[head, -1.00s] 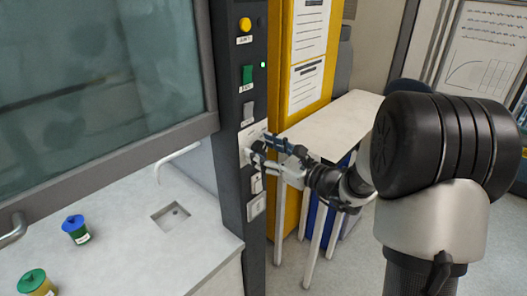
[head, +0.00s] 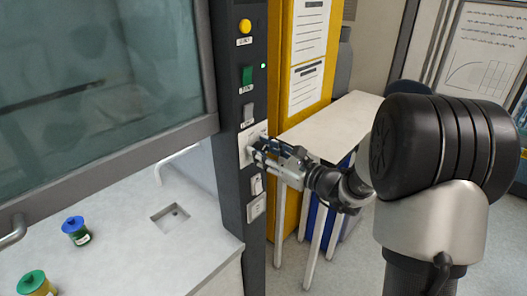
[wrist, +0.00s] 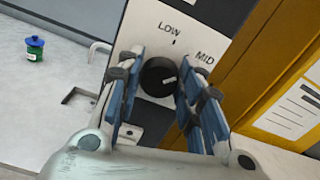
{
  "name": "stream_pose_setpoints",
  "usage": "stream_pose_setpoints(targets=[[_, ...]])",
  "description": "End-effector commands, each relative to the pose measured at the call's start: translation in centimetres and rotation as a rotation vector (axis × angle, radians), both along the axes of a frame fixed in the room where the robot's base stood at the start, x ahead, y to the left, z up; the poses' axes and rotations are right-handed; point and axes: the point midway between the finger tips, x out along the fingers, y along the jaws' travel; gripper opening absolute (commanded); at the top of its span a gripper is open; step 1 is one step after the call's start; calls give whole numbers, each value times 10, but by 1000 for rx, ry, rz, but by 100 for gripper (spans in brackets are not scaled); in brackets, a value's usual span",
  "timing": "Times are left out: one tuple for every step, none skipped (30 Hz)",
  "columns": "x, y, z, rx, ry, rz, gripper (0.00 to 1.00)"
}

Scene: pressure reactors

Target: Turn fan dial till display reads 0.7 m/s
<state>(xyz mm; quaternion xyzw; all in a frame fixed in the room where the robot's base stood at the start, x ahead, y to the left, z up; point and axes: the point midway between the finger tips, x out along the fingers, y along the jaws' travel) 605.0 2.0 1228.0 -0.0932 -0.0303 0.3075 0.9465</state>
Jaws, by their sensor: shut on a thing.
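The fan dial (wrist: 157,76) is a round black knob with a white pointer mark, on a white plate (wrist: 195,35) marked LOW and MID. In the wrist view its mark points to the right, a little below the MID label. My gripper (head: 257,150) is at the plate on the dark post, its blue-padded fingers on either side of the dial and shut on it. In the head view the fingers hide the dial. No display reading can be made out in either view.
The dark post (head: 231,95) carries a yellow button (head: 245,25), a green switch (head: 247,75) and a grey switch (head: 248,112) above the plate. White sockets (head: 256,207) are below. A glass sash (head: 90,75) and a worktop with jars (head: 75,232) stand to the left.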

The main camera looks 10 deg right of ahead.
Motion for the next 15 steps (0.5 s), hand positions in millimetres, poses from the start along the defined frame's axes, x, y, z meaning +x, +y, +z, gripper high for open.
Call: stream_pose_setpoints(targets=[[0, 0, 0, 1, 1, 0, 10], [0, 0, 0, 2, 2, 0, 10], [0, 0, 0, 6, 4, 0, 10], [0, 0, 0, 9, 6, 0, 10], [0, 0, 0, 14, 10, 0, 10], [0, 0, 1, 21, 17, 0, 10], [0, 0, 1, 29, 22, 0, 10], [0, 0, 1, 37, 28, 0, 10], [0, 0, 1, 51, 38, 0, 10], [0, 0, 2, 63, 47, 0, 10], [0, 0, 2, 76, 57, 0, 10], [0, 0, 2, 97, 73, 0, 10], [0, 0, 2, 112, 84, 0, 10], [0, 0, 2, 131, 97, 0, 10], [0, -1, 3, 156, 115, 0, 10]])
